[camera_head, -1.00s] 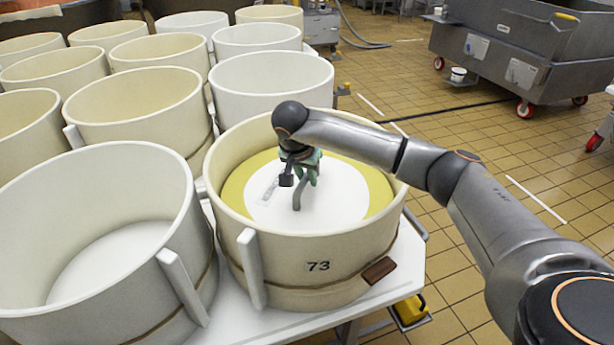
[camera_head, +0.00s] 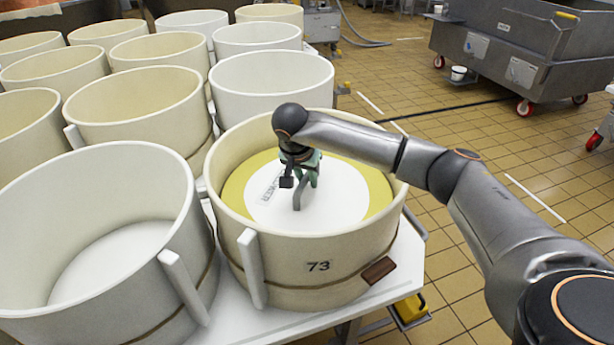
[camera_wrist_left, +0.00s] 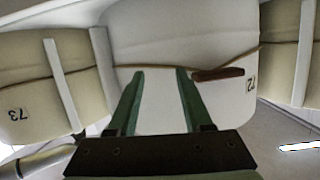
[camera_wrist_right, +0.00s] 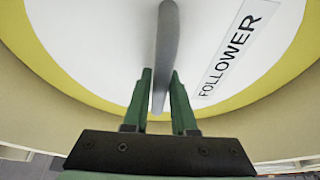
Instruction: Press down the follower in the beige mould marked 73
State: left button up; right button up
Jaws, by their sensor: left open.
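The beige mould (camera_head: 318,245) marked 73 stands on the white table. Inside it lies the follower (camera_head: 335,207), a white disc with a yellow ring around it, a grey upright handle and the label FOLLOWER. The follower also shows in the right wrist view (camera_wrist_right: 100,40). My right gripper (camera_head: 300,180) is inside the mould's rim, its fingers closed on either side of the handle (camera_wrist_right: 165,45). My left gripper (camera_wrist_left: 160,72) is open and empty, outside the moulds and out of the head view. In the left wrist view the 73 mould (camera_wrist_left: 35,90) is at the left.
A white mould (camera_wrist_left: 215,40) marked 72 is in front of my left fingers. A large empty white mould (camera_head: 90,235) stands left of the 73 mould. Several moulds crowd behind. A grey metal cart (camera_head: 510,45) stands at the back right; the tiled floor (camera_head: 470,150) between is mostly clear.

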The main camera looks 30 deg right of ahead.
jog(key=o, duration=0.5)
jog(key=shift+w, duration=0.1)
